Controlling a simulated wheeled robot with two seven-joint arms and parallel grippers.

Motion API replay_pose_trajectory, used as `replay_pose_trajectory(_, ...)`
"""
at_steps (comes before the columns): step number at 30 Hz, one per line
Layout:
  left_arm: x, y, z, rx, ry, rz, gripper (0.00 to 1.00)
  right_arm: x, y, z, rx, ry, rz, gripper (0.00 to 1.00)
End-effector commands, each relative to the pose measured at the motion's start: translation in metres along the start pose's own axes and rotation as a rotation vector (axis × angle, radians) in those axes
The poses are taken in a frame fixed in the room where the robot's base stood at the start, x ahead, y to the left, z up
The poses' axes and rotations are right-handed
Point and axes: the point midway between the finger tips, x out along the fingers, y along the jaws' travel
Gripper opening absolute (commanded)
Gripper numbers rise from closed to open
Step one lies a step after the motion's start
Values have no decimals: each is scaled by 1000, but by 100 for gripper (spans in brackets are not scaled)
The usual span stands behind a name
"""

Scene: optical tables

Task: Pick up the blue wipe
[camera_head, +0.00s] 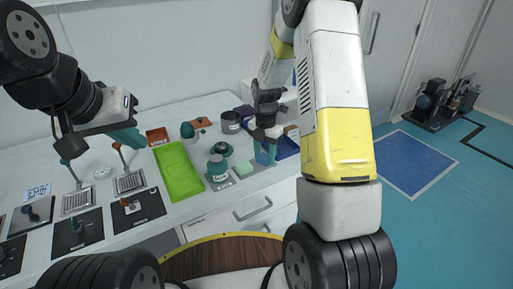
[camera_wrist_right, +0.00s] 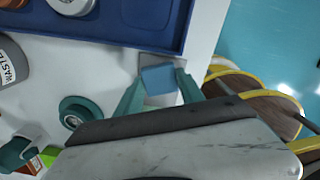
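The blue wipe (camera_wrist_right: 158,79) is a small blue block-like piece over a grey pad in the right wrist view. It also shows in the head view (camera_head: 263,158), at the right end of the grey tray (camera_head: 222,186). My right gripper (camera_wrist_right: 160,84) has its teal fingers on either side of the wipe. I cannot tell whether they press on it or whether it is lifted. In the head view, my right gripper (camera_head: 266,150) points down there. My left gripper (camera_head: 126,138) hangs above the left of the table, and its finger gap is unclear.
A green tray (camera_head: 180,171) lies left of the grey tray, which bears a green sponge (camera_head: 244,169) and a teal-topped container (camera_head: 218,168). A dark blue tray (camera_wrist_right: 115,36) and a pot labelled "WASTE" (camera_wrist_right: 10,65) are close to my right gripper. Stirrer-like devices stand at left.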

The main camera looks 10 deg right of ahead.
Motion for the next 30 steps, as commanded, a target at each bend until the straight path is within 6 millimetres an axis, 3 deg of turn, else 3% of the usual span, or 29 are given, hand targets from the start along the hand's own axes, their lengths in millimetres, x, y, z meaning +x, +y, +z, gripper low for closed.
replay_pose_trajectory(1, 0, 0, 0, 0, 0, 0, 0, 0, 0, 0, 0, 0, 0, 32)
replay_pose_trajectory(6, 0, 0, 0, 0, 0, 0, 0, 0, 0, 0, 0, 0, 1, 1)
replay_pose_trajectory(16, 0, 0, 0, 0, 0, 0, 0, -6, 0, 1, 1, -1, 2, 1)
replay_pose_trajectory(24, 0, 0, 0, 0, 0, 0, 0, -39, 0, 0, 1, -2, 4, 1)
replay_pose_trajectory(30, 0, 0, 0, 0, 0, 0, 0, -41, -26, -42, -2, 0, 0, 1)
